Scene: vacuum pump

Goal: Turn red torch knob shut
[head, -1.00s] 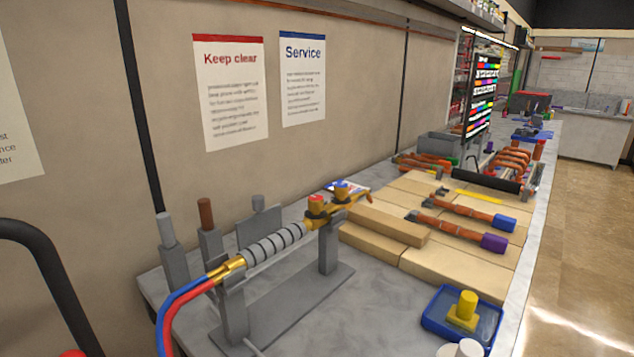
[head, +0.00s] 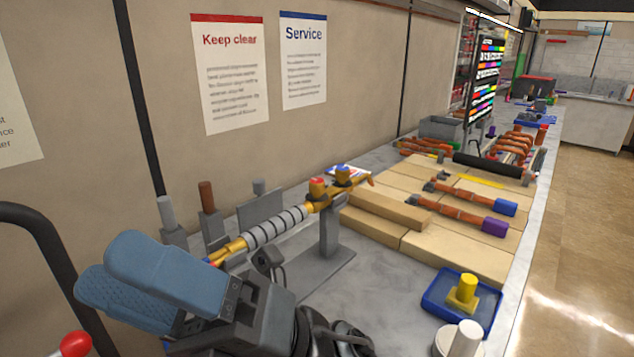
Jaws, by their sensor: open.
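The torch (head: 276,224) lies in a grey stand (head: 328,235) on the bench, with a ribbed grey grip and brass ends. Its red knob (head: 317,183) sits on top of the brass body, beside a blue knob (head: 343,171). Nothing covers the red knob. My gripper (head: 103,266) is at the lower left, with two blue finger pads pointing up and left. It is open, with nothing seen between the pads, and is well apart from the red knob. My gripper and wrist hide the torch's hose end and part of the stand.
Upright grey and brown-tipped rods (head: 208,200) stand behind the torch. Wooden blocks (head: 460,256) with copper pipe pieces (head: 458,213) lie to the right. A blue tray (head: 440,303) holds a yellow piece. A wall stands close behind; some bench front of the stand is bare.

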